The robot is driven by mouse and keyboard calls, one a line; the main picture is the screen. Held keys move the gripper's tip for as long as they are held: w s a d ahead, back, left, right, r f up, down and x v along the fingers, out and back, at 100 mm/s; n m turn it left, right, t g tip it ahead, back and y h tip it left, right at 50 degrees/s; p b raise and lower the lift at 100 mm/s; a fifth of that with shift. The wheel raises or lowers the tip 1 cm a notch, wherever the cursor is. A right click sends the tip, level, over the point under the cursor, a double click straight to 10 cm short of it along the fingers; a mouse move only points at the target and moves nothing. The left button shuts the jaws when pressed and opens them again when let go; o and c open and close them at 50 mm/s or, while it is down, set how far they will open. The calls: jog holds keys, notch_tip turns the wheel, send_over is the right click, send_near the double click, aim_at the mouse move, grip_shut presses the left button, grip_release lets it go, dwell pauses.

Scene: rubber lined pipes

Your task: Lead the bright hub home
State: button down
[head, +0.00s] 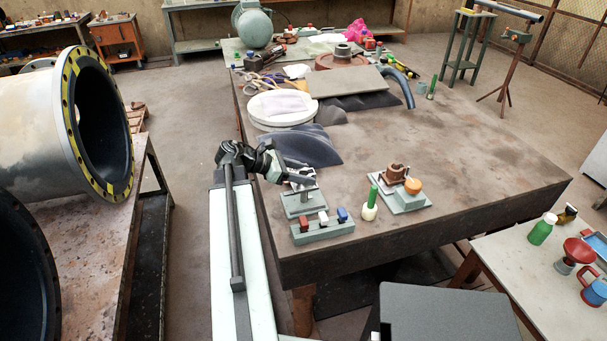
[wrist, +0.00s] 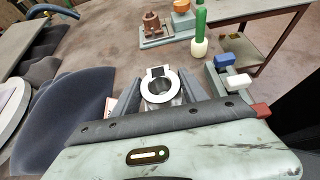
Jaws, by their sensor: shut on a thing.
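The bright hub (wrist: 161,88), a shiny metal ring with a round bore and a small dark square mark, is between the fingers of my gripper (wrist: 158,97) in the wrist view. My gripper is shut on it. In the head view my gripper (head: 298,178) is at the near left of the big table, over or at a grey-green plate fixture (head: 299,205). I cannot tell whether the hub touches that fixture. A second grey-green plate (head: 410,204) to the right bears a rusty brown hub (head: 392,174) and an orange block (head: 413,186).
A rack (head: 322,231) with red, white and blue blocks stands at the table's near edge. A green-handled tool with a white bulb (head: 369,211) stands between rack and right plate. Dark curved rubber pieces (head: 300,146) and a white disc (head: 282,108) lie behind. The table's right side is clear.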

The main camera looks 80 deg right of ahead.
aim_at(303, 190)
jog(key=shift+f+b, duration=3.5)
jog(key=shift+f, duration=0.05)
jog(key=c, duration=0.5)
grip_release()
jog(key=shift+r, duration=0.1)
jog(key=p+v, duration=0.3)
jog(key=v, duration=0.4)
jog(key=shift+r+p, duration=0.1)
jog(key=shift+p, duration=0.3)
jog(key=shift+w+a, duration=0.15)
jog(key=shift+w, duration=0.2)
